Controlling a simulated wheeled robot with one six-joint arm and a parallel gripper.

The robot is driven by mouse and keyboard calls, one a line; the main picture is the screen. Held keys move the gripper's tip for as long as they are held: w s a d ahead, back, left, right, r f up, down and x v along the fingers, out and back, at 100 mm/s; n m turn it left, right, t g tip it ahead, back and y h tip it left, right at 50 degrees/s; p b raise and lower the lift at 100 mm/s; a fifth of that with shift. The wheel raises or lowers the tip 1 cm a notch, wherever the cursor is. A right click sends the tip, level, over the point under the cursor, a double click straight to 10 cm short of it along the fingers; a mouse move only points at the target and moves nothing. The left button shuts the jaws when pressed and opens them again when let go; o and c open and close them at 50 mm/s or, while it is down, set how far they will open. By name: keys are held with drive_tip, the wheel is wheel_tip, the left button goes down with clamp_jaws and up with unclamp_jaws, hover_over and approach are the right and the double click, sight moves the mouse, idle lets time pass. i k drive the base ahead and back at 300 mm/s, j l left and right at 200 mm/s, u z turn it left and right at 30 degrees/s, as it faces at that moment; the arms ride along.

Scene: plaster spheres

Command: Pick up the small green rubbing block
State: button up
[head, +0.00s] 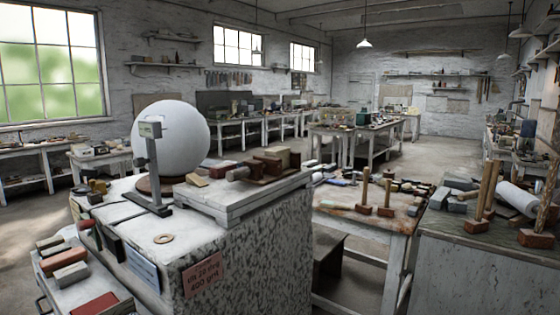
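I cannot make out the small green rubbing block for certain. Several small blocks lie on a pale tray-like surface at the lower left. My gripper is not in view.
A large white sphere (180,135) rests on a brown ring on a speckled stone-like bench (240,262). An upright metal gauge (152,175) stands before it. Tables with mallets (365,193) and tools fill the right. Grey floor (30,210) shows at left.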

sight(49, 253)
drive_tip(key=u, duration=1.45)
